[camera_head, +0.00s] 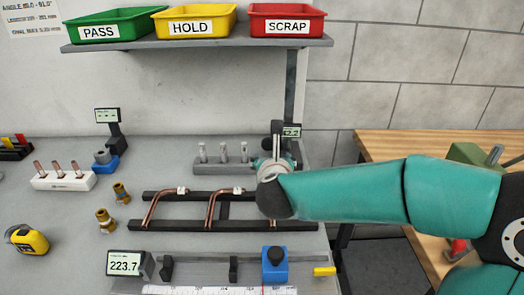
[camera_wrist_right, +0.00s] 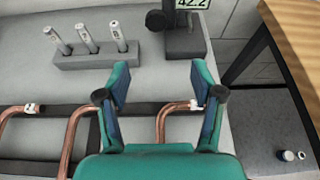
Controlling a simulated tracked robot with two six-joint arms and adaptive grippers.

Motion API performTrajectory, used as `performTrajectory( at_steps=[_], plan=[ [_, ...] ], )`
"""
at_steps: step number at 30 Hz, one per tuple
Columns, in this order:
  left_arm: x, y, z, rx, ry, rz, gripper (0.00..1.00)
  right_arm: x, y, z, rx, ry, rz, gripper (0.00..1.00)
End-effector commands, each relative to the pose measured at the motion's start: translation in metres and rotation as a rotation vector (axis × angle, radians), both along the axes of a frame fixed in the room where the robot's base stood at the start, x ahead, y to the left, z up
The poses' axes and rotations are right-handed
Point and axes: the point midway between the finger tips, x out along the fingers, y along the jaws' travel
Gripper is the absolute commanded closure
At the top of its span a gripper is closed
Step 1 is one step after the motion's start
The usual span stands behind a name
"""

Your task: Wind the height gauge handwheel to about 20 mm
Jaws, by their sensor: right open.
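The height gauge stands at the right end of the bench; in the head view its dark column and display (camera_head: 291,131) show just behind my right gripper (camera_head: 275,165). In the right wrist view the display (camera_wrist_right: 190,3) is cut by the top edge and reads 42.2. A dark round knob (camera_wrist_right: 157,20), apparently the handwheel, sticks out left of the gauge column (camera_wrist_right: 184,40). My right gripper (camera_wrist_right: 162,88) is open and empty, its fingers apart below the gauge base, with the knob beyond the gap between them. My left gripper is not in view.
A grey block (camera_wrist_right: 97,57) with several upright pins stands left of the gauge. Bent copper tubes (camera_head: 211,205) lie on a dark rack (camera_head: 140,225) under my right gripper. A length gauge with a blue slider (camera_head: 275,275) is in front. A wooden table (camera_head: 400,145) stands right.

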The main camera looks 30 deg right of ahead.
Motion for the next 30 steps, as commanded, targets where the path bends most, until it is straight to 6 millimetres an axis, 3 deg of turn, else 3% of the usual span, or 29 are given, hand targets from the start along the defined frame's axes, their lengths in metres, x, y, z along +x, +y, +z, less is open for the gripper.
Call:
performTrajectory(
  at_steps=[8,21,30],
  plan=[
    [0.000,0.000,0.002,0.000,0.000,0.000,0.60,0.031,-0.007,-0.013,0.000,0.004,0.017,0.33],
    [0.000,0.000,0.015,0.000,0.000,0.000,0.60,0.106,-0.050,-0.048,0.001,0.002,0.022,0.33],
    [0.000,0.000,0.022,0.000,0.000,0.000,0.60,0.136,-0.067,-0.063,0.000,0.000,0.024,0.33]
  ],
)
